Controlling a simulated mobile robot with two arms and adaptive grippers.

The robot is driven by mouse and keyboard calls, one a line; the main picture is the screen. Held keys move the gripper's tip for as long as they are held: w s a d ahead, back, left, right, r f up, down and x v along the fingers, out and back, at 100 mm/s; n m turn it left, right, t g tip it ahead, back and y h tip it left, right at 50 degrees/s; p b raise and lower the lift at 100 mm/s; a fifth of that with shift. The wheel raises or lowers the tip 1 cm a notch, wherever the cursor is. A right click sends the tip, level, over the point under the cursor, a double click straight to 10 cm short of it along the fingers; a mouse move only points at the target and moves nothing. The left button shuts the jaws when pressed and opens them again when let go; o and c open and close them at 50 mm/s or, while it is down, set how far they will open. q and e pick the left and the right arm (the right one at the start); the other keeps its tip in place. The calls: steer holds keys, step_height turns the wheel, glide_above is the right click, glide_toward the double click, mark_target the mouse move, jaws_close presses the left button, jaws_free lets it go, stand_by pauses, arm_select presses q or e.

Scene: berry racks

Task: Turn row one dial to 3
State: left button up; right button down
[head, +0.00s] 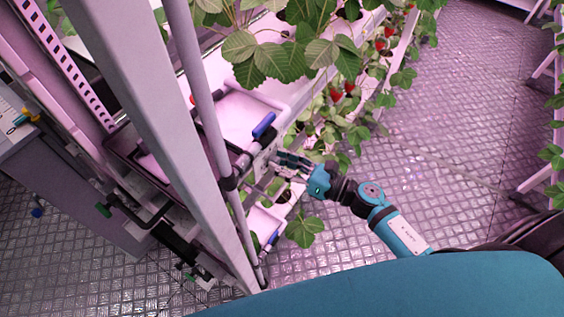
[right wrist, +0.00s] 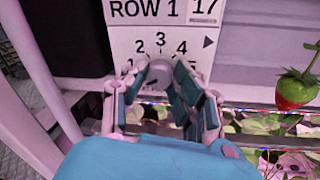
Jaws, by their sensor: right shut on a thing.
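The row one panel (right wrist: 125,20) is white and reads "ROW 1" with a "17" at its upper right. Numbers 2, 3 and 4 curve over the grey dial (right wrist: 155,78), and a number at the lower left is partly hidden. My right gripper (right wrist: 160,85) has its fingers closed around the dial, and they cover most of it. I cannot tell which number the dial points at. In the head view my right gripper (head: 288,163) reaches left to the rack's end, where the panel is too small to read. My left gripper is not in view.
A strawberry (right wrist: 296,89) hangs right of the panel. In the head view, leafy plants (head: 290,50) with red berries line the rack, and a blue-handled valve (head: 264,125) sits just above my gripper. A pale post (head: 160,130) stands left. The metal floor (head: 440,120) is clear at right.

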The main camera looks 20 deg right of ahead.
steer(key=m, duration=0.3)
steer(key=shift+f+b, duration=0.15)
steer(key=shift+b, duration=0.15)
steer(key=m, duration=0.3)
steer(key=shift+t, duration=0.4)
steer(key=m, duration=0.6)
steer(key=shift+t, duration=0.4)
steer(key=m+p, duration=0.1)
steer(key=m, duration=0.3)
steer(key=shift+t+h, duration=0.3)
steer(key=m+p, duration=0.1)
steer(key=m, duration=0.2)
steer(key=shift+s, duration=0.1)
steer(key=m+p, duration=0.1)
steer(key=m, duration=0.2)
steer(key=m+h+p, duration=0.1)
steer(key=m, duration=0.2)
steer(key=shift+a+f+t, duration=0.15)
steer(key=shift+f+t, duration=0.05)
steer(key=shift+t, duration=0.2)
steer(key=shift+m, duration=0.4)
steer(key=shift+s, duration=0.1)
